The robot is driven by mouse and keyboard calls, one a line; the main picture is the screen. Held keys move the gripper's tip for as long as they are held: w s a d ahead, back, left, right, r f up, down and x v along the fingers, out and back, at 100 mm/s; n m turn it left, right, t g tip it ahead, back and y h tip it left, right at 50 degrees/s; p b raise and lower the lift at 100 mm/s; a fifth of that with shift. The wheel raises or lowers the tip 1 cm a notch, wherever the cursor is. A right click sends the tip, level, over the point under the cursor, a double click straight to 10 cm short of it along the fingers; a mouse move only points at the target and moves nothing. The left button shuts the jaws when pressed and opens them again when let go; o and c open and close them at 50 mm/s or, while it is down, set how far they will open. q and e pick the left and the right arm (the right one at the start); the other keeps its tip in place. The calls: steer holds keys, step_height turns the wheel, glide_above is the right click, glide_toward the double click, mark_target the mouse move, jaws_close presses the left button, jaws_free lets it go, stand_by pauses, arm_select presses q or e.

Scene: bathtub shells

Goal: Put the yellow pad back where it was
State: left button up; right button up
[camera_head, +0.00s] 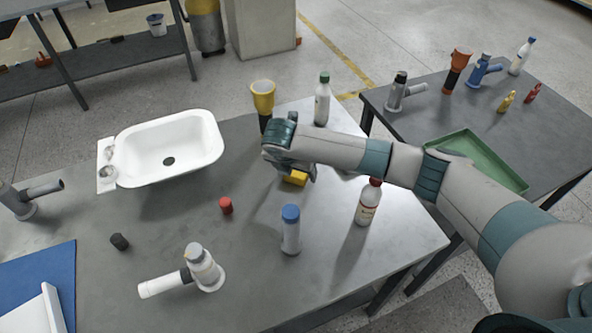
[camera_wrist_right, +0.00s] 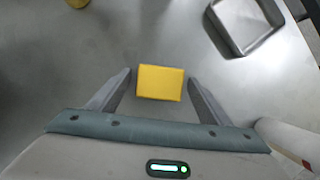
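The yellow pad (camera_head: 295,178) is on the grey table in the head view, partly hidden under my right gripper (camera_head: 288,168). In the right wrist view the yellow pad (camera_wrist_right: 160,83) is a plain yellow block between the two fingers of my right gripper (camera_wrist_right: 160,76). A narrow gap shows between the pad and each finger, so the gripper is open around or just above it; I cannot tell the height. My left gripper is not in view.
A white sink (camera_head: 170,150) stands left of the gripper. A red cap (camera_head: 226,205), a blue-capped bottle (camera_head: 290,230) and a red-capped bottle (camera_head: 368,203) are near. A metal tray (camera_wrist_right: 245,22) shows in the wrist view. A green tray (camera_head: 478,158) is on the right table.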

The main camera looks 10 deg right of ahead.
steer(key=shift+r, duration=0.1)
steer(key=b+v, duration=0.2)
steer(key=v, duration=1)
